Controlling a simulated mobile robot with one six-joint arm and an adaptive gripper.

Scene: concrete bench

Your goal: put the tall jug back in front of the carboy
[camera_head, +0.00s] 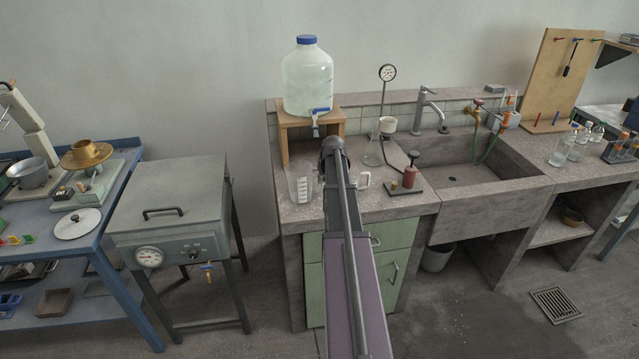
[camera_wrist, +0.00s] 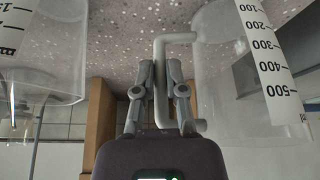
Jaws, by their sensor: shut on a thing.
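The carboy (camera_head: 307,82), clear with a blue cap and blue-handled tap, stands on a wooden stand (camera_head: 284,142). A clear graduated jug (camera_head: 300,186) is at the front left of the stand. It also shows at the right of the upside-down wrist view (camera_wrist: 222,95), with marks up to 500. My gripper (camera_wrist: 160,85) is shut on its pale handle (camera_wrist: 160,52). My arm hides the gripper in the head view. I cannot tell whether the jug touches the bench. Another graduated clear vessel (camera_wrist: 42,50) is at the left of the wrist view. I cannot tell which is taller.
A pale handle (camera_head: 364,180) shows right of my arm, its vessel mostly hidden. The bench's front strip (camera_head: 400,203) is clear.

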